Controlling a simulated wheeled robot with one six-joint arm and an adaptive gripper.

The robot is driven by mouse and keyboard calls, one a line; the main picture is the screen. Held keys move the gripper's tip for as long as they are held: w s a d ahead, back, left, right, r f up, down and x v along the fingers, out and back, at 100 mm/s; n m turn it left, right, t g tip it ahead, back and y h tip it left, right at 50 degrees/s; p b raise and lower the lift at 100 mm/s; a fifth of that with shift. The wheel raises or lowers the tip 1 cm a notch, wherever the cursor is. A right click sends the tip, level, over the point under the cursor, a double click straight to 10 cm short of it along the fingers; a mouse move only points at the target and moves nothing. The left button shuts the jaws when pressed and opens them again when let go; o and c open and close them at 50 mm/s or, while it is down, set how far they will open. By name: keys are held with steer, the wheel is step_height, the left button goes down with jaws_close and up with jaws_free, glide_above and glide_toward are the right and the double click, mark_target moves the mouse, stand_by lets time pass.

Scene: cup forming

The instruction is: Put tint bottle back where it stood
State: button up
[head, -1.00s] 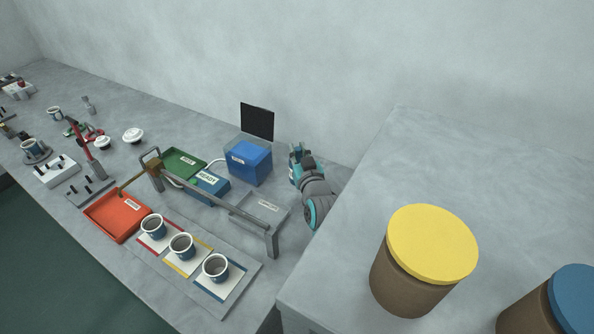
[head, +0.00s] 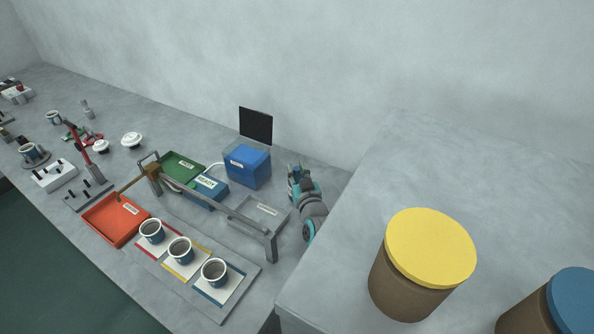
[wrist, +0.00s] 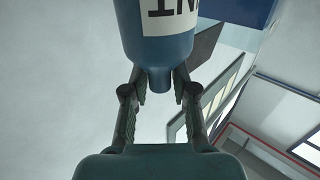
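The tint bottle (wrist: 160,38) is blue with a white label, partly readable as "IN", and fills the top middle of the wrist view. Its narrow end points toward my palm. My gripper (wrist: 160,82) has its fingers closed in on both sides of this end, with the tips partly hidden behind the bottle. In the head view my gripper (head: 296,172) is above the bench's right part, right of the blue box. The bottle is small there and mostly hidden by the fingers.
A blue box (head: 246,167) with a dark upright panel (head: 256,125) stands left of my gripper. A grey labelled tray (head: 263,209) and metal rail (head: 228,214) are nearby. Three cups stand on coloured mats in front. A raised surface with a yellow-lidded tub (head: 430,248) lies right.

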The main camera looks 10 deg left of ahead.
steer(key=shift+o, duration=0.8)
steer(key=shift+r, duration=0.15)
steer(key=v, duration=1.2)
steer(key=shift+d, duration=0.1)
steer(key=s+d+f+m+h, duration=0.1)
steer(key=s+d+f, duration=0.4)
steer(key=s, duration=0.4)
steer(key=s+d+f+m+h, duration=0.1)
steer(key=s+d+f+h, duration=0.15)
steer(key=s+d, duration=0.5)
steer(key=s+d+f+m+h, duration=0.1)
steer(key=s+d+f, duration=0.4)
steer(key=s, duration=0.4)
steer(key=s+d+r+h, duration=0.1)
steer(key=s+d+r, duration=0.1)
steer(key=s, duration=0.6)
steer(key=s+d+r+m+g+h, duration=0.1)
steer(key=s+d+r, duration=0.2)
steer(key=s, duration=0.6)
steer(key=s+d+r+m+h, duration=0.1)
steer(key=s+r, duration=0.3)
steer(key=s, duration=0.5)
steer(key=shift+d+g, duration=0.3)
steer(key=shift+d, duration=0.5)
